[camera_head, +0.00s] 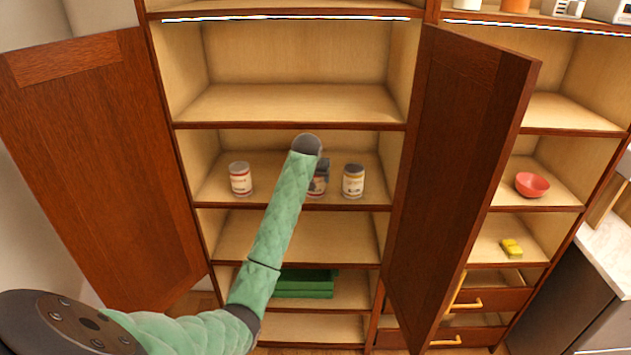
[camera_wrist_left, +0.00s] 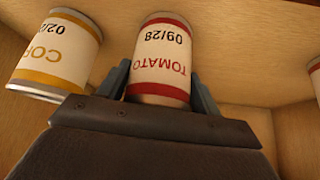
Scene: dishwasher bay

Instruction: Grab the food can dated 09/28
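The food can dated 09/28 (camera_wrist_left: 162,62), red and white with TOMATO on its label, stands between my left gripper's fingers (camera_wrist_left: 161,84) in the left wrist view. The fingers sit close along both its sides; whether they press on it I cannot tell. In the head view this can (camera_head: 319,184) is on the middle shelf, partly hidden by my left arm and gripper (camera_head: 322,164). A yellow-labelled can (camera_wrist_left: 60,52) reading 02/2 and a cut-off digit stands beside it; the head view shows it to the right (camera_head: 353,182). My right gripper is not in view.
Another red-banded can (camera_head: 240,179) stands at the left of the shelf (camera_head: 215,189). Open cabinet doors flank the bay, left (camera_head: 105,165) and right (camera_head: 455,165). The shelf above is empty. A red bowl (camera_head: 532,185) and yellow sponge (camera_head: 511,248) lie further right.

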